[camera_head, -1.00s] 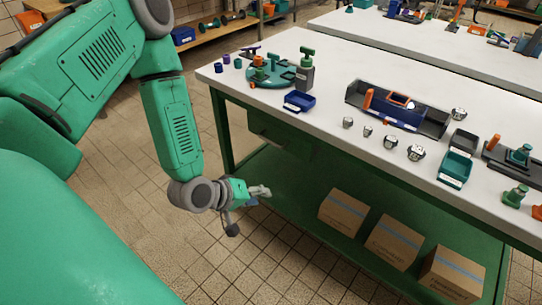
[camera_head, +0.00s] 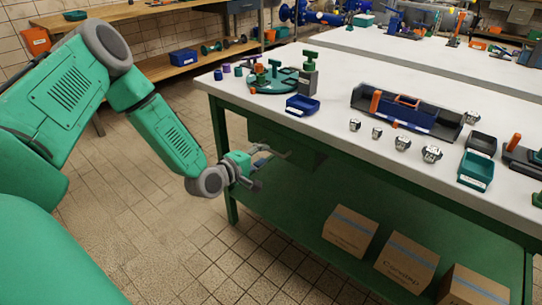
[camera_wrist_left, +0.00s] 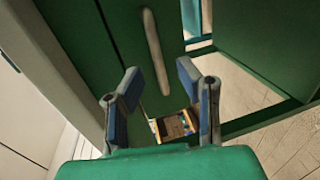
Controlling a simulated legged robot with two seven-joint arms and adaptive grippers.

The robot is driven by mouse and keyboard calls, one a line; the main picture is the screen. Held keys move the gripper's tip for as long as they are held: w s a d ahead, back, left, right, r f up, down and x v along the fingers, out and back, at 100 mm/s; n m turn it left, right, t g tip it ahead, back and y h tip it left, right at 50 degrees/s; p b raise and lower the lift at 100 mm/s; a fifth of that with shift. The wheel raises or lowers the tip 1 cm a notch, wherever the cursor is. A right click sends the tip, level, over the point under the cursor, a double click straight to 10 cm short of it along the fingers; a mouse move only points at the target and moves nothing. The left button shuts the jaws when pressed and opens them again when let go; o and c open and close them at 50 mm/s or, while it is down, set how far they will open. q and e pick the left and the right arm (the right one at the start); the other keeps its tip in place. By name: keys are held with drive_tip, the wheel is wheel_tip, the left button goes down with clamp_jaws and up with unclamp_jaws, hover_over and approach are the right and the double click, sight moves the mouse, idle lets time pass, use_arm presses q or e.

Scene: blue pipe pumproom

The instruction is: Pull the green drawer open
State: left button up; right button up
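The green drawer (camera_head: 300,152) hangs under the left end of the white-topped workbench (camera_head: 330,105), partly hidden by my gripper. In the left wrist view, its green front (camera_wrist_left: 125,35) carries a long pale bar handle (camera_wrist_left: 156,50). My left gripper (camera_head: 268,164) is in front of the drawer, below the tabletop edge. In the left wrist view, its two blue-padded fingers (camera_wrist_left: 158,100) are spread apart with nothing between them. The handle lies ahead of the fingers, apart from them as far as I can see. My right gripper is out of view.
A green table leg (camera_head: 222,160) stands left of the drawer. Cardboard boxes (camera_head: 350,231) sit on the green lower shelf. A blue bin (camera_head: 302,105) and a toolbox (camera_head: 405,110) stand on the tabletop. The tiled floor left of the bench is clear.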

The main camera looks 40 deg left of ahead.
sight(271, 151)
use_arm(q)
drive_tip(key=shift+b+x, duration=0.4)
drive_tip(key=shift+x, duration=1.75)
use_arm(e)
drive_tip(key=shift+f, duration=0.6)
use_arm(q)
drive_tip(key=shift+d, duration=0.1)
clamp_jaws()
drive_tip(key=shift+s, duration=0.1)
